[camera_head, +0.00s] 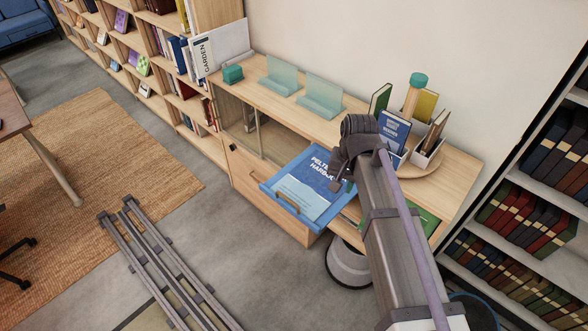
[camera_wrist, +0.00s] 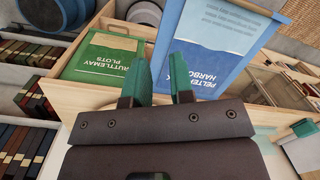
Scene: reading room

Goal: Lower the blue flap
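The blue flap (camera_head: 268,187) sticks out from the front of the wooden cabinet. It has a handle (camera_head: 288,203) on its outer edge and a blue sheet or cover lettered "PELTER HARBOUR" on top. It looks near level; its exact tilt is hard to tell. The flap also shows in the wrist view (camera_wrist: 240,75), at upper right. My gripper (camera_head: 347,186) is over the flap's right side, near the cabinet front. In the wrist view its green-tipped fingers (camera_wrist: 161,85) are a small gap apart with nothing between them. Whether they touch the flap cannot be told.
A green "RUTTLEMAY PLOTS" item (camera_wrist: 105,58) lies in a wooden compartment beside the flap. Clear stands (camera_head: 322,95) and a tray of books (camera_head: 428,155) stand on the cabinet top. A bin (camera_head: 348,265) is on the floor below. A bookcase (camera_head: 525,210) is at right. Floor ahead of the flap is free.

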